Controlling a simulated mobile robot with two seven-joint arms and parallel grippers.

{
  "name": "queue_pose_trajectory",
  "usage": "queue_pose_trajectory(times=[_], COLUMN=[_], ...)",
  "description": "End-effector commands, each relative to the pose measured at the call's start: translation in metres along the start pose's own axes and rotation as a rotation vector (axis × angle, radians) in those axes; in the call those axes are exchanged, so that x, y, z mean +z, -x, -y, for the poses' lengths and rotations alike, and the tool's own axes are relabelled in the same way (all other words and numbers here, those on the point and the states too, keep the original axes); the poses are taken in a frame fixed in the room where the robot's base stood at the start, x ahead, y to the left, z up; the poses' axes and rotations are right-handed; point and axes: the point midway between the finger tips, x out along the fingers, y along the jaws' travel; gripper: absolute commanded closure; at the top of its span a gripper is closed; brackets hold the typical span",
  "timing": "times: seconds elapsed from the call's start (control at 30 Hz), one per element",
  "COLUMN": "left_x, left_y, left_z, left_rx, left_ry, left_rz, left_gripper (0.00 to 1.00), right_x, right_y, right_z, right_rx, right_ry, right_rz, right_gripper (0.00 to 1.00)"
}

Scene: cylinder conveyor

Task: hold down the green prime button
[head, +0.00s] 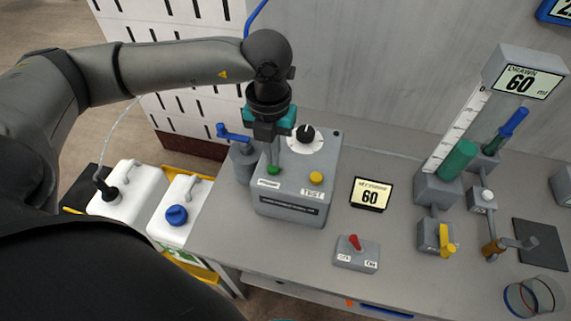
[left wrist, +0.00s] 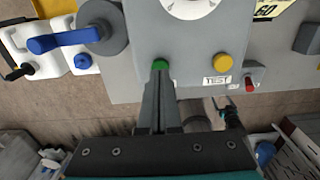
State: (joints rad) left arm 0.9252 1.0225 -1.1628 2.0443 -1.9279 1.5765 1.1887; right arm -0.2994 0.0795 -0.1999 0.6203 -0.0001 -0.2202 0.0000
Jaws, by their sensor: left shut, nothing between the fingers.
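The green prime button (head: 273,170) is on the top face of a grey control box (head: 290,205), left of a yellow button (head: 316,178). My left gripper (head: 275,163) points down with its closed fingertips at the green button. In the left wrist view the fingertips (left wrist: 160,72) overlap the near edge of the green button (left wrist: 160,63), and part of it is hidden behind them. I cannot tell how far the button is pressed. Nothing is held between the fingers. My right gripper is not in view.
A dial (head: 306,135) sits behind the buttons. A blue-handled valve (head: 236,135) stands left of the box. A display reading 60 (head: 371,195) and a red-lever switch box (head: 356,253) are to the right. White jugs (head: 122,195) stand at the left.

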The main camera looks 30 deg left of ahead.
Motion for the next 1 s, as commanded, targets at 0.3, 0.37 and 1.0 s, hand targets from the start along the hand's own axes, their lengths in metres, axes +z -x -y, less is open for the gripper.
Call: queue_pose_trajectory(times=[0.3, 0.37, 1.0], left_x=[0.000, 0.000, 0.000], left_y=[-0.008, -0.009, -0.019], left_z=[0.000, 0.000, 0.000], left_rx=[0.000, 0.000, 0.000], left_ry=[0.000, 0.000, 0.000], left_rz=[0.000, 0.000, 0.000], left_gripper=[1.00, 1.00, 1.00], right_x=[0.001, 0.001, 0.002], right_y=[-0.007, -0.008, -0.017], right_z=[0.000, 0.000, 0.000], right_rx=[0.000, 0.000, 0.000], right_ry=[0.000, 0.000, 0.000], right_rz=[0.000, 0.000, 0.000], right_gripper=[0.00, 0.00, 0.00])
